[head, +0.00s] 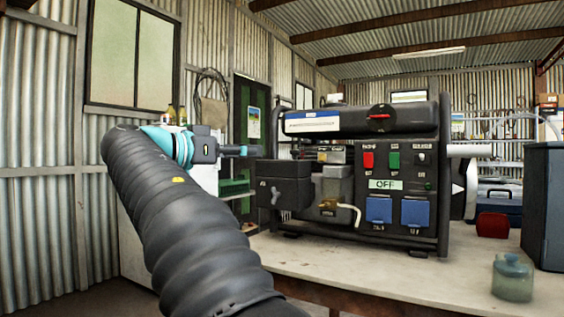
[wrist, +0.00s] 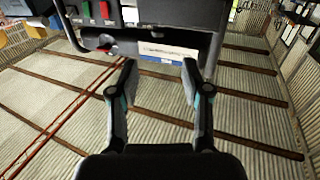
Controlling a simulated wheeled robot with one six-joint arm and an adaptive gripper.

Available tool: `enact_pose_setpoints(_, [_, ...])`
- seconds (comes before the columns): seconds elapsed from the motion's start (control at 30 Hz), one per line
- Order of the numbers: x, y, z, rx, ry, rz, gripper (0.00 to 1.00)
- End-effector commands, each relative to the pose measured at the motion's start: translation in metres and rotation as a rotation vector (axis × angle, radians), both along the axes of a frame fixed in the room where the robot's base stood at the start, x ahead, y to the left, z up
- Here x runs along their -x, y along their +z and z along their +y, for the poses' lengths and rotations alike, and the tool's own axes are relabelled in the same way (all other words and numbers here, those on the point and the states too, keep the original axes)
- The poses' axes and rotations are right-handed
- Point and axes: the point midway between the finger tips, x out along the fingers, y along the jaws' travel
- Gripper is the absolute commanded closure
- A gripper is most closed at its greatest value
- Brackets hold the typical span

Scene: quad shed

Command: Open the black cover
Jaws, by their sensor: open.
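A black-framed generator (head: 360,170) stands on the table. The black cover is probably the dark boxy housing (head: 285,188) at the generator's left end, but I cannot be sure. This housing looks closed. My gripper (head: 240,150) is just left of the generator, above the level of that housing and apart from it as far as I can tell. In the wrist view my gripper (wrist: 159,68) has its two fingers spread with nothing between them. That view is upside down and shows the generator's tank label (wrist: 168,50) beyond the fingertips. The housing cannot be made out there.
The pale table (head: 400,285) is clear in front of the generator. A glass jar (head: 513,278), a red box (head: 492,225) and a dark grey bin (head: 545,210) stand to the right. A bent pale lever (head: 348,211) sticks out below the housing's right side.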

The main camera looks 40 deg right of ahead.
Motion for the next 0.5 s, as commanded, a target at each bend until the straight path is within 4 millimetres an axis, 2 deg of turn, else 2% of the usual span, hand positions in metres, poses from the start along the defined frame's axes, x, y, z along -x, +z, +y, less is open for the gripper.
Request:
enact_pose_setpoints(0.17, [0.0,0.004,-0.008,0.019,-0.019,-0.03,0.52])
enact_pose_setpoints(0.5, [0.001,0.004,-0.066,0.017,-0.019,-0.027,0.52])
